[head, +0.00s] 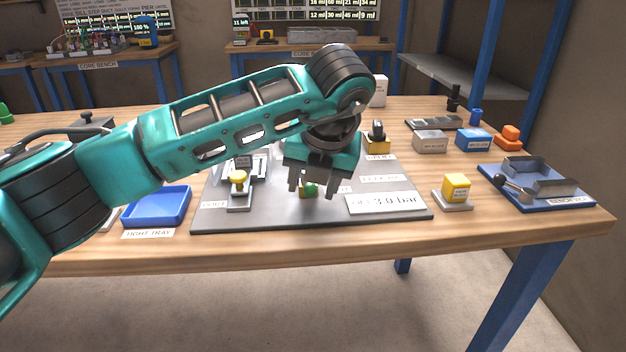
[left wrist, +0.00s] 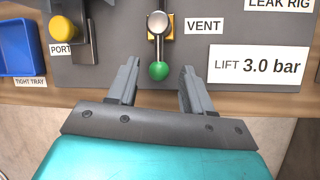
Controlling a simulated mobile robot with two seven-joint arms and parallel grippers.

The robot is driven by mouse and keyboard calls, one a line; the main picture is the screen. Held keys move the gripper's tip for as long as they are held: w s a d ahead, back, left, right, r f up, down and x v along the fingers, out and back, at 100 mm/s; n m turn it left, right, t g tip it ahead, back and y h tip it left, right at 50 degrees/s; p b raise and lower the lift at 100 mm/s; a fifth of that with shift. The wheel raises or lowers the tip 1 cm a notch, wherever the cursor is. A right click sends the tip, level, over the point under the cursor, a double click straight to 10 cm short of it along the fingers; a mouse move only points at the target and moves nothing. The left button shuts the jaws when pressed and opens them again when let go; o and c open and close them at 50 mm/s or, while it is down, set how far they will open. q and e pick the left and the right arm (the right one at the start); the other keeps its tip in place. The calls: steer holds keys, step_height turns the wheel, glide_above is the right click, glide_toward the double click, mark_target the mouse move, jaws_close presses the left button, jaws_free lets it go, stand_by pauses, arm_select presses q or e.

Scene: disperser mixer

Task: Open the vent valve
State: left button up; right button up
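The vent valve (left wrist: 158,23) shows in the left wrist view, beside the VENT label (left wrist: 203,27). It has a metal lever ending in a green ball (left wrist: 158,70), which points toward my gripper. The gap in height between ball and fingers is hard to judge. My right gripper is in neither view.
The grey rig panel (head: 270,218) carries a yellow-knobbed port (head: 238,178) left of the valve and a LIFT 3.0 bar plate (head: 386,204) at right. A blue tray (head: 157,206) lies left. A yellow block (head: 456,188) and a blue tray with metal brackets (head: 490,172) stand right.

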arm_select(q)
steer(key=p+v, duration=0.1)
steer(key=v, duration=1.2)
steer(key=shift+s+f, duration=0.1)
steer(key=shift+f, duration=0.05)
